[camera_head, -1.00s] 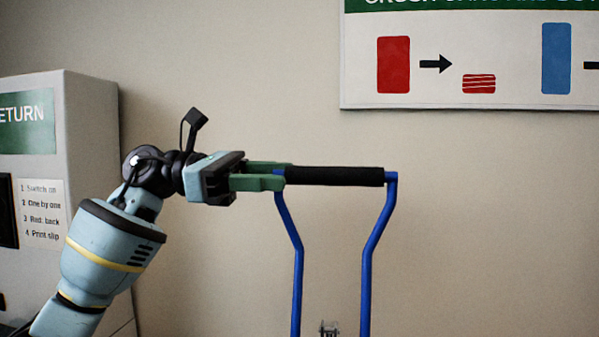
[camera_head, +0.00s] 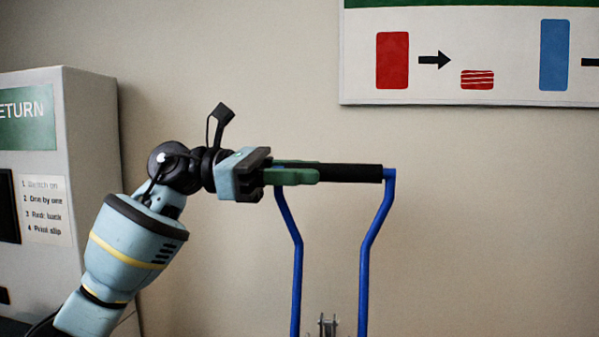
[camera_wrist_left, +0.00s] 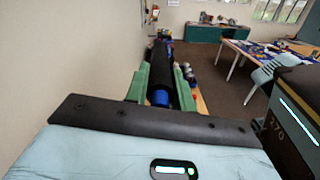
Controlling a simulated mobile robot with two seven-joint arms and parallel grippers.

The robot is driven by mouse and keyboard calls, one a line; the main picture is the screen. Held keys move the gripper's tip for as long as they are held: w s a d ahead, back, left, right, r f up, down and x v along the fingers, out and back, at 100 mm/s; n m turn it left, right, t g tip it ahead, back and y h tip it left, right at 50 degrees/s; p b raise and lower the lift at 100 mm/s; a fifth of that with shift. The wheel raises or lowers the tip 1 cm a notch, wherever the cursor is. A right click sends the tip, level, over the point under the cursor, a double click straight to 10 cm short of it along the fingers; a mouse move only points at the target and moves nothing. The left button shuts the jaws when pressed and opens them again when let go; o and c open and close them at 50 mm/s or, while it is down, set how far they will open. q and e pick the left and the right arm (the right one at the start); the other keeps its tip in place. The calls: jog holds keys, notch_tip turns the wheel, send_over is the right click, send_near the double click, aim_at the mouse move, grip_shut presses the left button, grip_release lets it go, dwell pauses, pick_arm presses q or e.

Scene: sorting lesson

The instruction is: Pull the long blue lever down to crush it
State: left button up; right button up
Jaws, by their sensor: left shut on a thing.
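The long blue lever (camera_head: 367,270) stands upright in the head view, with two bent blue side bars and a black grip (camera_head: 350,173) across the top. My left gripper (camera_head: 305,172) comes in from the left, its green fingers shut around the left part of the black grip. In the left wrist view, the black grip (camera_wrist_left: 161,65) lies between the two green fingers, with a blue end (camera_wrist_left: 160,97) nearest the palm. The lower part of the lever is out of the head view. My right gripper is not in view.
A grey return machine (camera_head: 90,130) with a green sign stands at the left. A poster (camera_head: 470,60) hangs on the wall at upper right. A small metal bracket (camera_head: 328,326) shows between the bars. Tables (camera_wrist_left: 245,55) stand farther off in the wrist view.

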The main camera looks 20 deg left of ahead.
pick_arm(q)
grip_shut()
jog(key=shift+s+d+f, duration=0.1)
jog(key=shift+s+f, duration=0.05)
jog(key=shift+s, duration=0.4)
jog(key=s+d+f+m+b, duration=0.2)
jog(key=s+f+m, duration=0.1)
jog(key=s, duration=0.7)
jog(key=s+d+f+m+b, duration=0.2)
jog(key=s+f+m+b, duration=0.1)
jog(key=s, duration=0.8)
jog(key=shift+d+f+m+b, duration=0.15)
jog(key=shift+f+m+b, duration=0.25)
jog(key=shift+f, duration=1)
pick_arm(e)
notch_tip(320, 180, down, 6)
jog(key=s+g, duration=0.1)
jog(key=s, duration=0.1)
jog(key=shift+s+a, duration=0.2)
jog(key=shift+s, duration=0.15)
